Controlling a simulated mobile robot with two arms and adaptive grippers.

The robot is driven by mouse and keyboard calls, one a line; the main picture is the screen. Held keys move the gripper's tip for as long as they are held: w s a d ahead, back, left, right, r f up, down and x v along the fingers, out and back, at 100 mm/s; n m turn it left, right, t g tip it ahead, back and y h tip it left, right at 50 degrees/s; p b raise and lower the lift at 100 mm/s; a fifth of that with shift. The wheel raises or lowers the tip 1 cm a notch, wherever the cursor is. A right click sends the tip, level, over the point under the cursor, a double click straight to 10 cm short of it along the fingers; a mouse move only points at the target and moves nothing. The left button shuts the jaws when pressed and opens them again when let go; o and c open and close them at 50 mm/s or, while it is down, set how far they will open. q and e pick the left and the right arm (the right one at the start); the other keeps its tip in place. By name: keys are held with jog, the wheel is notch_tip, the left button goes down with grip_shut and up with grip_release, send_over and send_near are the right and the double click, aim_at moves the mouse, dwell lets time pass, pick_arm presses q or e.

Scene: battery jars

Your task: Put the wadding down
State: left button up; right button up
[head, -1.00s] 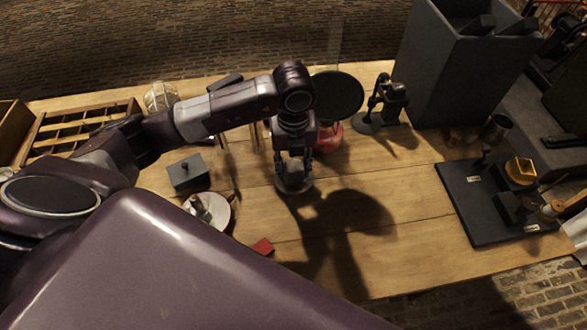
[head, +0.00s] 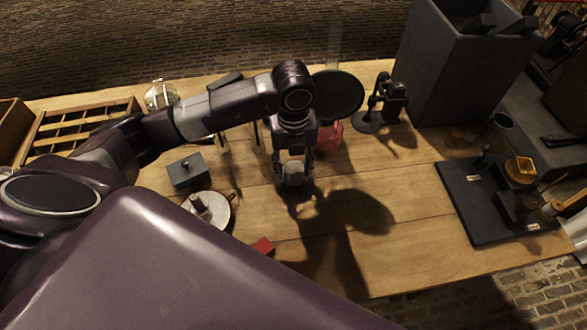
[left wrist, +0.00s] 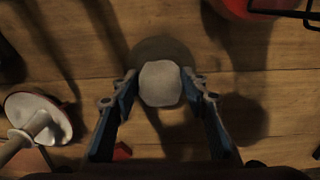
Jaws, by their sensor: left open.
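The wadding is a pale, rounded lump (left wrist: 160,84) between my left gripper's two fingers in the left wrist view. It also shows at the fingertips in the head view (head: 294,175). My left gripper (head: 293,172) points down over the middle of the wooden table, and its jaws are open. In the left wrist view its fingertips (left wrist: 160,79) stand on either side of the wadding. I cannot tell whether they touch it. A dark round patch lies behind the wadding; I cannot tell whether it is a shadow. My right gripper is not in view.
A white round dish (head: 222,212) with a small piece on it, a dark lidded box (head: 187,172) and a red block (head: 263,245) lie left of the gripper. A red round-bodied item (head: 328,138) stands close behind. The front-right table (head: 400,245) is clear.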

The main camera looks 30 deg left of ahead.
aim_at(294, 166)
pick_arm(q)
notch_tip(294, 166, up, 11)
jog(key=shift+r+b, duration=0.1)
jog(key=shift+b, duration=0.55)
